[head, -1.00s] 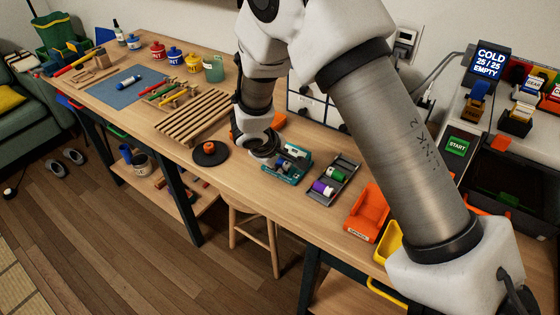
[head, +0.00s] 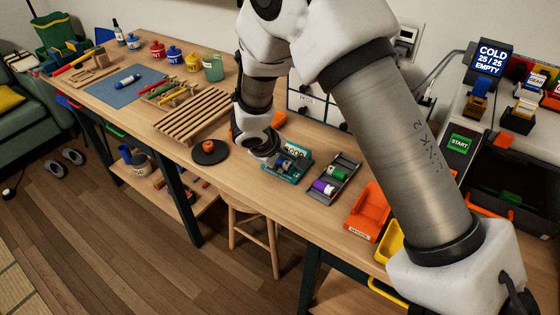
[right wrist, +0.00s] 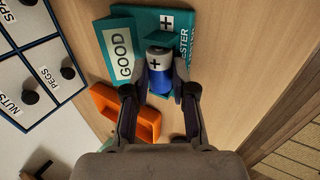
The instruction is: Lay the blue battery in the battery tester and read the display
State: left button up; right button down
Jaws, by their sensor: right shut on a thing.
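The teal battery tester (head: 283,175) stands on the workbench left of a grey tray. In the right wrist view, the tester (right wrist: 185,25) has a pale display (right wrist: 122,53) that reads GOOD. The blue battery (right wrist: 159,72), with a white end marked plus, lies at the tester's slot between my fingers. My right gripper (right wrist: 160,92) is shut on the battery, one finger on each side. My left gripper is not in view.
A grey tray (head: 346,174) with a green and a purple battery stands right of the tester. An orange bin (head: 368,212) lies further right. A black round dish (head: 211,153) stands to the left. An orange holder (right wrist: 140,118) lies close by in the wrist view.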

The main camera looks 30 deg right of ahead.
jog(key=c, duration=0.9)
grip_release()
jog(key=shift+o, duration=0.2)
jog(key=shift+r+p, duration=2.45)
jog(key=shift+r, duration=1.15)
